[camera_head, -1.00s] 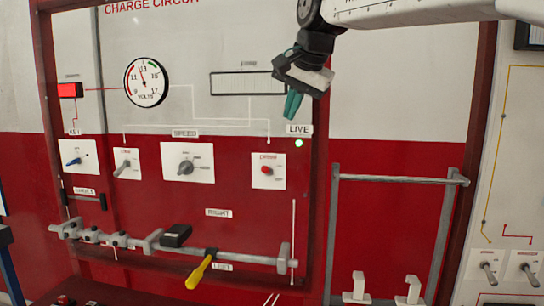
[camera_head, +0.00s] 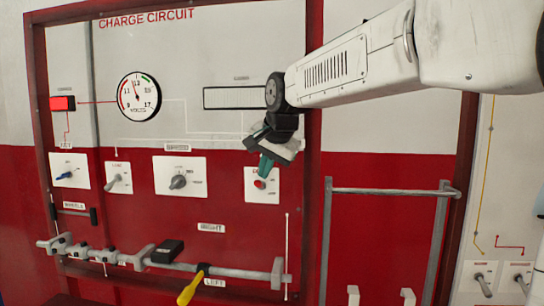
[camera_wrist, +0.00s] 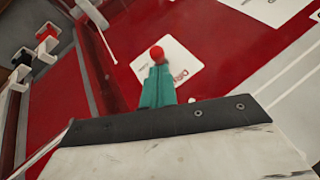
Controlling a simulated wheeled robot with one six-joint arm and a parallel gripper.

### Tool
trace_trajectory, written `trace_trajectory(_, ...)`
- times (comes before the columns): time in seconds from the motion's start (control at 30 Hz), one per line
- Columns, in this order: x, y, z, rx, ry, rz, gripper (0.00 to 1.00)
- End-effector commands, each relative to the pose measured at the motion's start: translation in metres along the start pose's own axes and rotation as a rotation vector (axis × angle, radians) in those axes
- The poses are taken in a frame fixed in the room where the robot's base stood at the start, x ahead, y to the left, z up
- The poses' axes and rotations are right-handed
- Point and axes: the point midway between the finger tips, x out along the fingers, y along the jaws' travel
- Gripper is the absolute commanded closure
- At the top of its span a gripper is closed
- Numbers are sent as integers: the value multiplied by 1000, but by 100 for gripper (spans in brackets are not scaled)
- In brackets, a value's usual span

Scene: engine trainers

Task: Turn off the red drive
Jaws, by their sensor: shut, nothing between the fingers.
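The red trainer panel (camera_head: 130,225) fills the left and middle of the head view. On it is a white plate (camera_head: 250,194) with a red button (camera_head: 259,184) at lower right. My gripper (camera_head: 265,170) is in front of this plate, its teal fingers shut and empty, pointing down at the button. In the wrist view the button (camera_wrist: 157,53) shows just beyond the fingertips (camera_wrist: 158,72); I cannot tell whether they touch. To the left are the speed knob (camera_head: 178,182), a toggle switch (camera_head: 115,181) and a blue key switch (camera_head: 66,175). The gripper hides the LIVE lamp area.
A horizontal bar (camera_head: 225,278) with a yellow-handled lever (camera_head: 190,289) crosses below the switches. A grey tubular frame (camera_head: 390,192) stands to the right. A second panel (camera_head: 497,180) with toggles is at far right. My arm spans the upper right.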

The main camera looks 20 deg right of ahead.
Motion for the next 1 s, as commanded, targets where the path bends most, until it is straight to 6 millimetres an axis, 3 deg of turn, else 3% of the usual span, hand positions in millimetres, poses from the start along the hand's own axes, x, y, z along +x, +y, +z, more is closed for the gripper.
trace_trajectory(1.0,4,-6,20,-46,78,-38,100)
